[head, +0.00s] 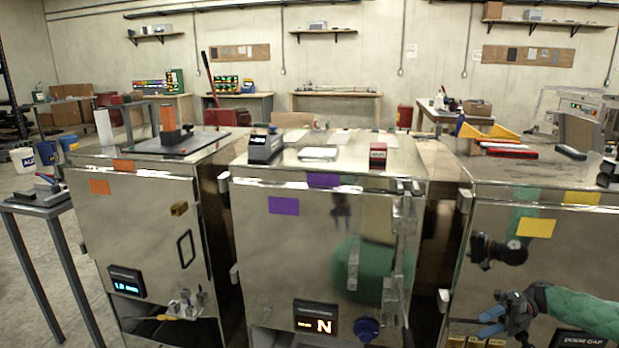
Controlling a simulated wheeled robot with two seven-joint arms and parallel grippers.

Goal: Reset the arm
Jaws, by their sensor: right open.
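My right gripper (488,323) is at the lower right, at the end of my green-sleeved arm. Its blue fingers are apart, point left, and hold nothing that I can see. It is in front of the right metal cabinet (560,262), which has yellow patches on its front. I cannot tell whether it touches the cabinet. A dark, blurred shape (499,250) above the gripper looks like a reflection in the polished front. My left gripper is not in view.
The middle cabinet (262,225) has purple patches, a display and a blue knob (366,329). The left cabinet (140,222) has orange patches and a handle. Narrow gaps separate the cabinets. A small side table (35,206) stands at far left beside open floor.

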